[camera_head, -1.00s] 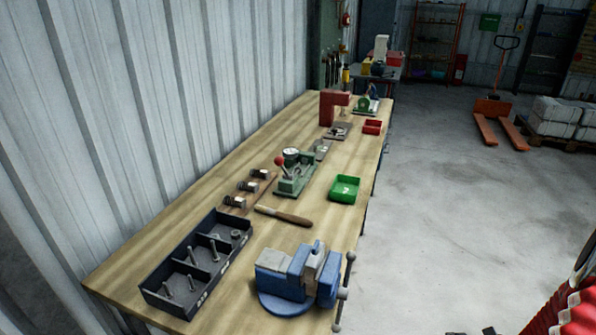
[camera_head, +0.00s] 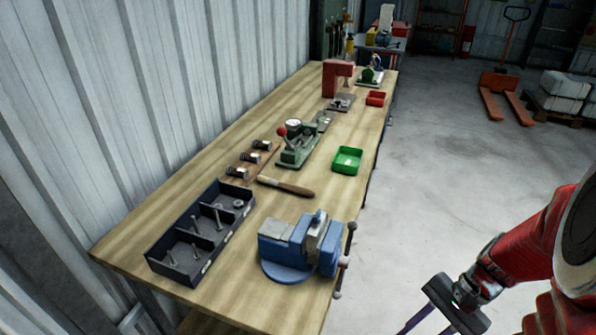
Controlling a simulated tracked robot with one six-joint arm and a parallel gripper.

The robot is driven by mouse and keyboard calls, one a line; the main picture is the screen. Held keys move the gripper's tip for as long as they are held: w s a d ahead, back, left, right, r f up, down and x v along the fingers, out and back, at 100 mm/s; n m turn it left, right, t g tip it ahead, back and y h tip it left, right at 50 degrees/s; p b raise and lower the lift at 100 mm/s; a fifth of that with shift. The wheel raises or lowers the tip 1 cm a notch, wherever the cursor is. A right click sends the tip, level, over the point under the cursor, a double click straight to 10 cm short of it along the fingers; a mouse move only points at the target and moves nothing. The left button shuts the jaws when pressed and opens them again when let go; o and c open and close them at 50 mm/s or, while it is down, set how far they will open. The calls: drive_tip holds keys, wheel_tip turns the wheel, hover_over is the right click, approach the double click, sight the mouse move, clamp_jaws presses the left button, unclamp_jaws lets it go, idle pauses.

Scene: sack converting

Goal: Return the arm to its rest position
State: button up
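My red arm (camera_head: 535,235) comes in from the right edge. My gripper (camera_head: 428,328) is at the bottom of the view, over the floor to the right of the workbench and clear of it. Its two dark fingers stand apart with floor showing between them, and I see nothing held. The fingertips are cut off by the bottom edge.
The wooden workbench (camera_head: 135,243) runs along the left wall. On it are a blue vise (camera_head: 300,245), a dark divided tray (camera_head: 200,235), a green bin (camera_head: 347,160) and a green press tool (camera_head: 298,145). An orange pallet jack (camera_head: 505,95) stands behind. The concrete floor between is clear.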

drive_tip(key=a+r+n+t+h, duration=0.3)
drive_tip(key=a+r+n, duration=0.1)
drive_tip(key=r, duration=0.6)
drive_tip(key=w+a+r+n+t+h, duration=0.1)
drive_tip(key=a+r+n+t+h, duration=0.2)
drive_tip(key=r+n, duration=0.4)
wheel_tip(320, 180, up, 3)
drive_tip(key=shift+w+a+t, duration=0.15)
drive_tip(key=shift+a+t, duration=0.65)
drive_tip(key=shift+a, duration=0.25)
drive_tip(key=shift+d, duration=0.15)
